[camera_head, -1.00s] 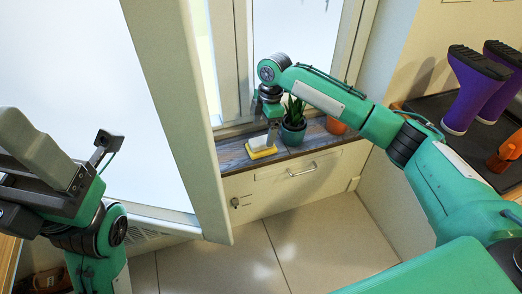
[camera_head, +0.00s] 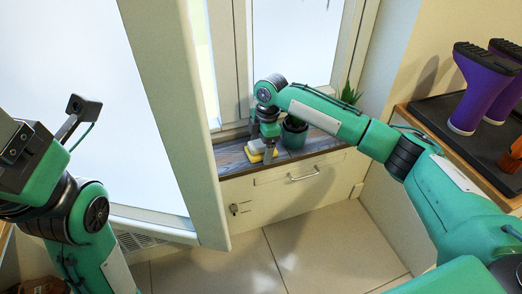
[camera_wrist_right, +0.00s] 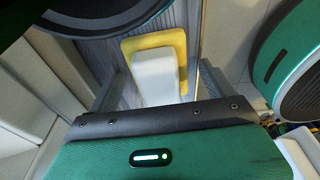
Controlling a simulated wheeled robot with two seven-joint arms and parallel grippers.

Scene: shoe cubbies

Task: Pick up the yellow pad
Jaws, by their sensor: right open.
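The yellow pad (camera_head: 254,157) lies on the dark wooden sill, with a white block on top of it. In the right wrist view the yellow pad (camera_wrist_right: 178,42) is a flat rectangle under the white block (camera_wrist_right: 155,76). My right gripper (camera_head: 268,158) is over the pad and partly hides it in the head view. Its fingers are open, one on each side of the white block in the wrist view (camera_wrist_right: 160,85); I cannot tell whether they touch it. My left gripper (camera_head: 15,145) is at the left edge, its fingertips not shown.
A potted plant (camera_head: 294,133) stands on the sill just right of my right gripper. A tall white door panel (camera_head: 178,120) stands open at the left. Purple boots (camera_head: 478,90) stand on a dark tray at the right. The floor (camera_head: 320,245) is clear.

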